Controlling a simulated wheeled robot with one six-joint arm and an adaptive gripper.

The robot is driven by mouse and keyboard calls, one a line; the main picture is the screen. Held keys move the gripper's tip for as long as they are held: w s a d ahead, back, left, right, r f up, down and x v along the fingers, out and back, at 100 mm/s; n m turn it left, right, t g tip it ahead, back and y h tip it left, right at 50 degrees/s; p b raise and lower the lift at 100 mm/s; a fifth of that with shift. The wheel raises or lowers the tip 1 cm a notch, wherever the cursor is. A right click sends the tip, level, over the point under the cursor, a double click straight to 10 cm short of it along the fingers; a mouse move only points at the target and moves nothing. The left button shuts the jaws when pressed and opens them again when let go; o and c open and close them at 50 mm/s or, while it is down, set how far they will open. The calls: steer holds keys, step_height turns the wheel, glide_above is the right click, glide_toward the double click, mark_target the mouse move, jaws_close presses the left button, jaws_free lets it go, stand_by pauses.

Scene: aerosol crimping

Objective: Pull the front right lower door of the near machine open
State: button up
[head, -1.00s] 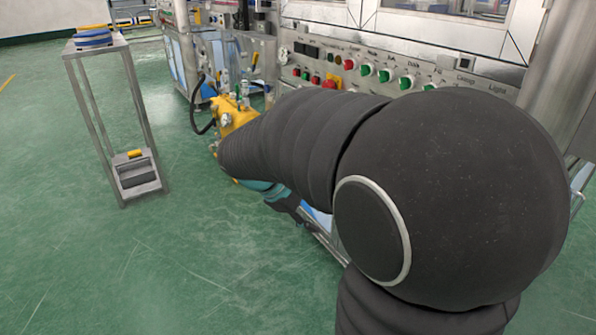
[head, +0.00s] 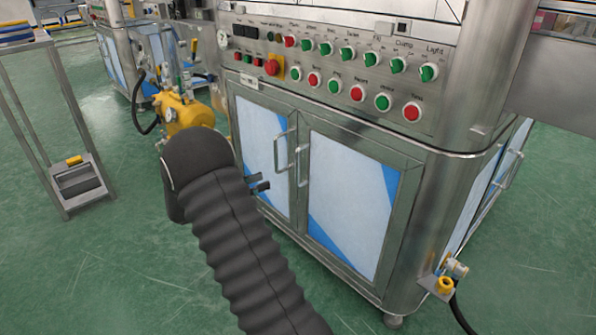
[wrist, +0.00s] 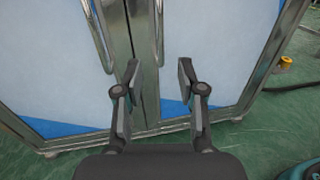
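The near machine's front right lower door (head: 350,200) is a steel-framed panel, white with blue corners, and looks shut. Its upright bar handle (head: 302,165) is near its left edge; this handle also shows in the wrist view (wrist: 159,30). The left door (head: 262,150) beside it also looks shut, with its own handle (head: 281,150) close by. My gripper (head: 260,183) is low in front of the doors, partly hidden by my arm. In the wrist view its fingers (wrist: 160,73) are spread and empty, with the right handle's lower end showing beyond the gap between them.
A control panel (head: 330,65) with several knobs and buttons is above the doors. A yellow fitting with a hose (head: 445,286) sticks out at the machine's lower right corner. A metal stand (head: 75,185) is at left. Green floor is open in front.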

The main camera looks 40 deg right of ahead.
mark_target(298, 183)
steer(key=d, duration=0.4)
steer(key=s+d, duration=0.1)
steer(key=d, duration=0.8)
steer(key=shift+s+d+b, duration=0.3)
steer(key=shift+s, duration=0.05)
jaws_close()
